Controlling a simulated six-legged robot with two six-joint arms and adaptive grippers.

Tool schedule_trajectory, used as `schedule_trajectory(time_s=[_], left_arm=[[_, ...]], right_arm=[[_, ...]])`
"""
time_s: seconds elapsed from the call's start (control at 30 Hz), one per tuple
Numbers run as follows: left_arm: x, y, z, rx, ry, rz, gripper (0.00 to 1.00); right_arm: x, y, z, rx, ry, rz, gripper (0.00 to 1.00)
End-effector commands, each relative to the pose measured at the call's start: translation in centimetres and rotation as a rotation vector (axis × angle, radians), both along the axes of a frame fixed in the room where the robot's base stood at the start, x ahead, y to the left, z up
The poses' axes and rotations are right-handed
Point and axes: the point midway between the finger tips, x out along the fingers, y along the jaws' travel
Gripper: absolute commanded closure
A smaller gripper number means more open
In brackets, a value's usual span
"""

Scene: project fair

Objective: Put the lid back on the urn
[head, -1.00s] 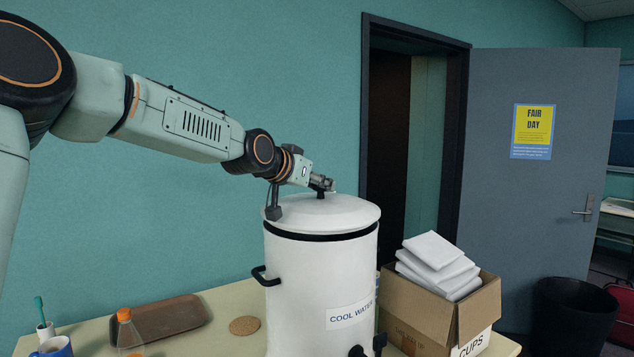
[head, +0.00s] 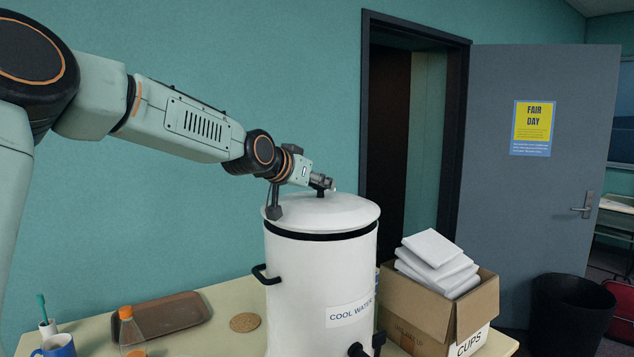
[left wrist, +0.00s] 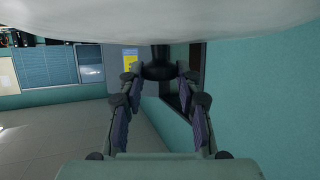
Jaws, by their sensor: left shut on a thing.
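The white urn (head: 312,285), labelled COOL WATER, stands on the table in the head view. Its white domed lid (head: 335,212) is level over the urn's top, with a black band under its edge. I cannot tell whether the band hides a small gap. My left gripper (head: 326,186) is shut on the lid's black knob (head: 320,193). In the left wrist view the knob (left wrist: 158,66) is between the fingertips of the gripper (left wrist: 158,76), and the lid's pale underside or top (left wrist: 150,22) fills the upper edge. My right gripper is not in view.
A cardboard box (head: 418,306) with white packs stands right of the urn. A brown tray (head: 165,316), a cork coaster (head: 245,322), an orange-capped bottle (head: 130,335) and a blue mug (head: 58,346) are to the left. A black bin (head: 572,312) stands before the open door (head: 520,220).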

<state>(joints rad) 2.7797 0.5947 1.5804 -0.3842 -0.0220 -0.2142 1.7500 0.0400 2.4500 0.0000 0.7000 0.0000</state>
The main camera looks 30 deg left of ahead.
Motion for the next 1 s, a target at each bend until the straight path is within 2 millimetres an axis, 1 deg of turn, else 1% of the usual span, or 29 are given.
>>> schedule_trajectory(time_s=[1.0], left_arm=[[0.0,0.0,-1.5,0.001,-0.003,0.001,1.0]], right_arm=[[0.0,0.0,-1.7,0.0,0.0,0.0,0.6]])
